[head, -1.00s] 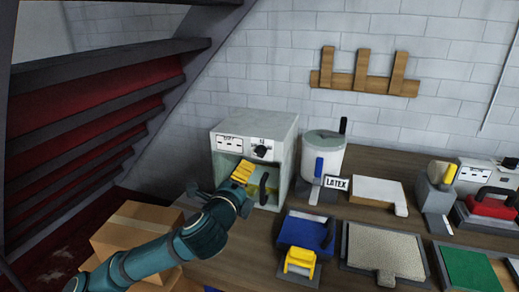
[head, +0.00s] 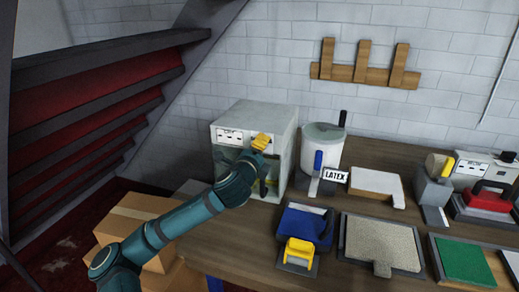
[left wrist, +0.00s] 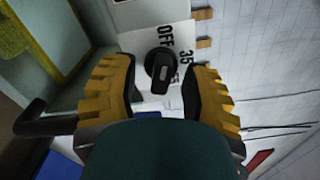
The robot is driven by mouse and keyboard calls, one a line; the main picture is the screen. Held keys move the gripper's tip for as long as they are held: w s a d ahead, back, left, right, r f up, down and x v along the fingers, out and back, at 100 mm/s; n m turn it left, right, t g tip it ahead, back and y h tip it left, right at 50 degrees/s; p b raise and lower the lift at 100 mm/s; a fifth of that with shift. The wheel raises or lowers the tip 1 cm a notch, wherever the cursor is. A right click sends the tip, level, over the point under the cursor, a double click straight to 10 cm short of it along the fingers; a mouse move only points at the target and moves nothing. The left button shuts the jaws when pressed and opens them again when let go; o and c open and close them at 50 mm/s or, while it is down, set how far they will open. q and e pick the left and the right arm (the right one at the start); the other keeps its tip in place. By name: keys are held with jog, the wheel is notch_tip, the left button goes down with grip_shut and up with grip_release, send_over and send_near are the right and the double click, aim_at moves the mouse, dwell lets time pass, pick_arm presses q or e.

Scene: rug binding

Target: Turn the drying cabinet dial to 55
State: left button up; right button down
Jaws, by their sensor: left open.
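The drying cabinet (head: 270,119) is a pale grey box at the back left of the bench. Its black dial (left wrist: 160,68) sits between my left gripper's fingers in the left wrist view, on a white plate marked OFF, 35 and a partly covered number. In the head view my gripper hides the dial. My left gripper (left wrist: 162,90) has yellow ridged fingers, open on either side of the dial; I cannot tell whether they touch it. It also shows at the cabinet's upper front in the head view (head: 261,141). My right gripper is out of view.
A dark handle (left wrist: 32,120) stands out from the cabinet front beside the left gripper. The latex pot (head: 320,150) stands just right of the cabinet. A blue item with a yellow handle (head: 298,252) lies in front. Cardboard boxes (head: 130,225) are at left.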

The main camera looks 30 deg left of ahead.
pick_arm(q)
grip_shut()
